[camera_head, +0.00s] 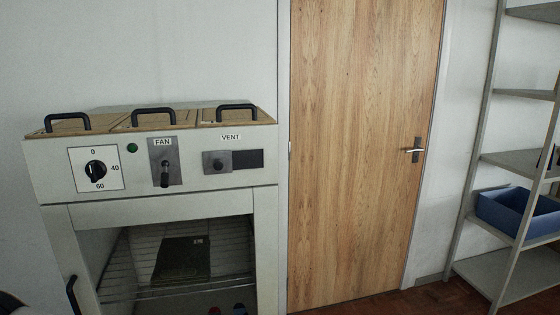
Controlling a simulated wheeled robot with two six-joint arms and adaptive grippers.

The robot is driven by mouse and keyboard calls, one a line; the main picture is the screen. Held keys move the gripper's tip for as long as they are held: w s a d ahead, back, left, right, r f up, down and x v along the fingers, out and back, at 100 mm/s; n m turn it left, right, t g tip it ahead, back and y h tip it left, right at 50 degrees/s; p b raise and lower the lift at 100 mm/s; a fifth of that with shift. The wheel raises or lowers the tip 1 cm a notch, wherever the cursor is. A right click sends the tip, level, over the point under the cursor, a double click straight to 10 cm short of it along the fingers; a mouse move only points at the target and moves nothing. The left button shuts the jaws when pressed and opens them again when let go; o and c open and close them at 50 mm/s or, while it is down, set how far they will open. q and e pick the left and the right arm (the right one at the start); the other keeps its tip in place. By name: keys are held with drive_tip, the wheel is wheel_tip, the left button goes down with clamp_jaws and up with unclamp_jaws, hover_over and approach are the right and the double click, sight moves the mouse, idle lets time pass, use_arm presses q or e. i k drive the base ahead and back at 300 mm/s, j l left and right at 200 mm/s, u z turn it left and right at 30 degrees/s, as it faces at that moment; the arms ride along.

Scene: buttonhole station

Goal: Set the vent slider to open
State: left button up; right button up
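The vent slider (217,164) is a dark round knob on a grey plate, on the right of the appliance's front panel under the VENT label (231,137). The knob's plate sits at the left side, with a dark strip (248,159) showing to its right. I cannot read any open or closed mark on it. Neither of my grippers can be made out in this view.
The cabinet (52,156) also carries a dial (96,169), a green button (132,148) and a FAN lever (165,174). Lids with black handles (154,115) lie on top. A wooden door (360,150) and a shelf rack with a blue bin (515,212) stand right.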

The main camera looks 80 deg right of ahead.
sight(215, 162)
drive_tip(key=z, duration=2.3)
